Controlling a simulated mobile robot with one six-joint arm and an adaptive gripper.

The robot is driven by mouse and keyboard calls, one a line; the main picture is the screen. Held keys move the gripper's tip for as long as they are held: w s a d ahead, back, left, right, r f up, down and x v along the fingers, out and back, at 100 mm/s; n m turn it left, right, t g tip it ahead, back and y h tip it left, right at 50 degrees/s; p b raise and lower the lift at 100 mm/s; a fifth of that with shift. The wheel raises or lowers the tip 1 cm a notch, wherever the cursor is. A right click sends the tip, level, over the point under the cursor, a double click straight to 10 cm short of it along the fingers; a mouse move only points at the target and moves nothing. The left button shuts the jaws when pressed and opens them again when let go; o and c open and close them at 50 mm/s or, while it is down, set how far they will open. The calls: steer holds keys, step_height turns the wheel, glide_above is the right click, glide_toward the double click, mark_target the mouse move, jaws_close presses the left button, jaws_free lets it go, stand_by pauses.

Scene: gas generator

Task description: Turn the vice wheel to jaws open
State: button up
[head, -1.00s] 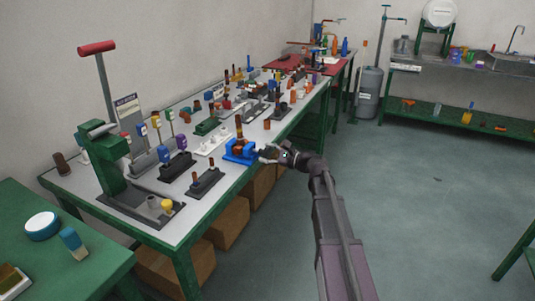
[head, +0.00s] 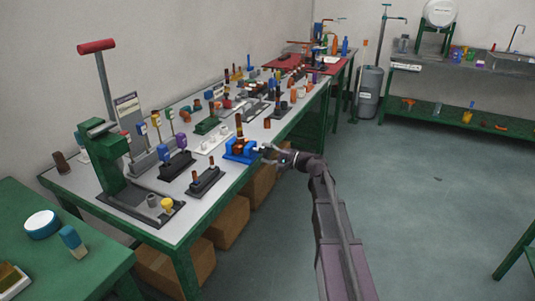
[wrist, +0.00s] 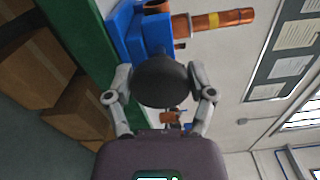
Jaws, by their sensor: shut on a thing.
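The blue vice (head: 240,150) sits at the near edge of the long grey-topped bench, with a brown cylinder with a yellow band upright in it. In the wrist view the vice (wrist: 130,35) appears at the top, with the copper-brown cylinder (wrist: 215,21) pointing right. The dark round vice wheel (wrist: 162,82) faces the wrist camera. My gripper (head: 272,152) reaches the vice from the right, off the bench edge. Its two grey fingers lie on opposite sides of the wheel and are shut on it. The jaw gap is hard to make out.
The bench (head: 165,215) holds several small fixtures and a tall green press (head: 105,165) with a red handle. Cardboard boxes (head: 228,222) stand beneath it. A green table (head: 70,275) is at the lower left. The floor to the right is clear.

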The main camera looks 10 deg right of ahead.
steer(key=shift+s+a+f+n, duration=0.1)
steer(key=shift+a+n, duration=0.05)
steer(key=shift+n, duration=0.55)
steer(key=o, duration=1.1)
steer(key=shift+s+d, duration=0.1)
steer(key=shift+d, duration=0.25)
steer(key=v, duration=1.1)
steer(key=shift+s+d, duration=0.1)
